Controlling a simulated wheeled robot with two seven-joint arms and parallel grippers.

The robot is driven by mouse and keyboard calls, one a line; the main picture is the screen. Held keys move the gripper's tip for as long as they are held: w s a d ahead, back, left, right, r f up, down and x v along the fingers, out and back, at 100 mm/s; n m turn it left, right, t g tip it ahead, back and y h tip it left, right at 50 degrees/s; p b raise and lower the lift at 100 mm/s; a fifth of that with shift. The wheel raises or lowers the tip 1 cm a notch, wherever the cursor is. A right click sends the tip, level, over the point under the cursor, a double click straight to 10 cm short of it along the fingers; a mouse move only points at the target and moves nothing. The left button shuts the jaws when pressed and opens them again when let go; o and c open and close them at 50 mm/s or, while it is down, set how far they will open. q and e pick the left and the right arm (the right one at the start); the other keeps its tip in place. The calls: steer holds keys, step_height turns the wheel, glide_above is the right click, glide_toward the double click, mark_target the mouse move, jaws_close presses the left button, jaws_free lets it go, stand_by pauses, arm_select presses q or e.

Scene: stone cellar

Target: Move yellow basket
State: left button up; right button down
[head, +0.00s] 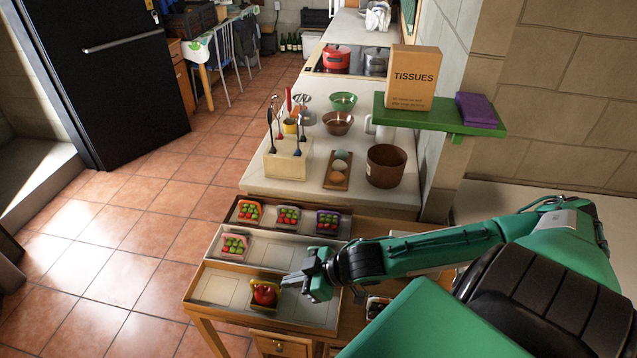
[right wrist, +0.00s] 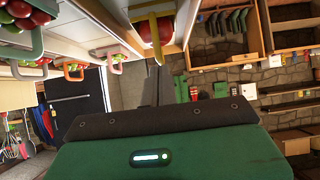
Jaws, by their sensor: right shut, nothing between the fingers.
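The yellow basket (head: 265,305) holds red fruit. My right gripper (head: 286,282) is beside the basket's upper right side in the head view. Its fingers are shut with nothing between them. I cannot tell whether they touch the basket. The basket's yellow handle (right wrist: 152,15) also shows at the top of the right wrist view, above the dark fingers (right wrist: 157,88). My left gripper is not in view.
A pink basket (head: 235,252) stands in the middle tray. A counter behind bears a utensil holder (head: 288,160), bowls and a brown pot (head: 386,168). The tiled floor at left is clear.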

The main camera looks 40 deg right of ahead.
steer(key=shift+s+d, duration=0.9)
steer(key=shift+s, duration=0.3)
steer(key=shift+s+d, duration=0.9)
steer(key=shift+s, duration=0.25)
steer(key=shift+s, duration=0.1)
